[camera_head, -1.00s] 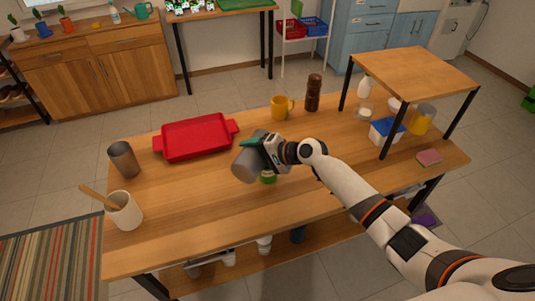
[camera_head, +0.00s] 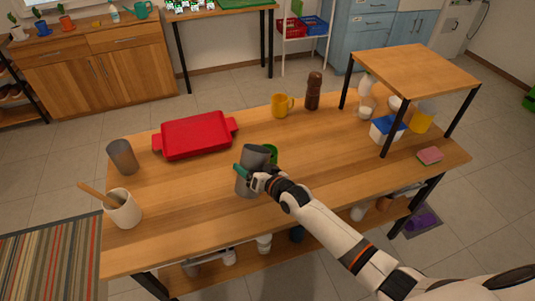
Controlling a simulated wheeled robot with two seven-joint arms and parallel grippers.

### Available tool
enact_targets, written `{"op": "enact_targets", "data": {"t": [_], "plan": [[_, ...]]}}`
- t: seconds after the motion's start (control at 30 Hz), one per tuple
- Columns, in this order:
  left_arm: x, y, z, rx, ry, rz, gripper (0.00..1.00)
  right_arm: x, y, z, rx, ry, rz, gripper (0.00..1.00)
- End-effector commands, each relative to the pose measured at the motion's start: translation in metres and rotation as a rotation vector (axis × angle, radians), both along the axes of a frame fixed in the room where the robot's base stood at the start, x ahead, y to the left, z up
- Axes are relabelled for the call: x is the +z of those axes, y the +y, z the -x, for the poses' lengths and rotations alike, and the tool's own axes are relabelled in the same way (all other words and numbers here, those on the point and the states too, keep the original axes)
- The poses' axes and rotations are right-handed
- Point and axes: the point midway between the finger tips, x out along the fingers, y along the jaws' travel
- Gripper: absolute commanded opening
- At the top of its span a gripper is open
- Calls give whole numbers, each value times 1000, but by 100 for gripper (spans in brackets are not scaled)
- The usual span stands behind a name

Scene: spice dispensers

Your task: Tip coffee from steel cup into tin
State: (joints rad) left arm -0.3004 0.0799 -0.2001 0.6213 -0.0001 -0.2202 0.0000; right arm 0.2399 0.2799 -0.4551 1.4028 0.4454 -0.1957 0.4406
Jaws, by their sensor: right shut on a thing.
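My right gripper (camera_head: 248,173) is shut on a grey steel cup (camera_head: 255,155), near the middle of the wooden table. The cup is close to upright, with a slight lean. I cannot tell whether its base touches the table. A green item (camera_head: 271,153) shows just right of and behind the cup, partly hidden by it; I cannot tell whether it is the tin. Another grey metal cup-like container (camera_head: 122,157) stands upright at the table's left. The contents of the held cup cannot be made out. My left gripper is not in view.
A red tray (camera_head: 196,137) lies behind and left of the held cup. A yellow mug (camera_head: 282,106) and a brown pepper mill (camera_head: 313,92) stand at the back. A beige crock (camera_head: 122,208) stands front left. A raised shelf (camera_head: 415,70) occupies the right end.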

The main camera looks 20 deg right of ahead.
Motion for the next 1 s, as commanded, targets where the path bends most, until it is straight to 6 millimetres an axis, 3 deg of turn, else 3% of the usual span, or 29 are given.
{"op": "enact_targets", "data": {"t": [0.03,0.3,0.6,0.77,1.0], "plan": [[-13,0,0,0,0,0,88,-14,1,1,0,-12,11,46],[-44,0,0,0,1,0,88,-46,12,12,-3,-175,159,46],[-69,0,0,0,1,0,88,-49,18,19,-3,-376,346,46],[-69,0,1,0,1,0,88,-45,19,20,-4,-412,380,46],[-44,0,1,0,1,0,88,-17,19,20,-3,-419,386,46]]}}
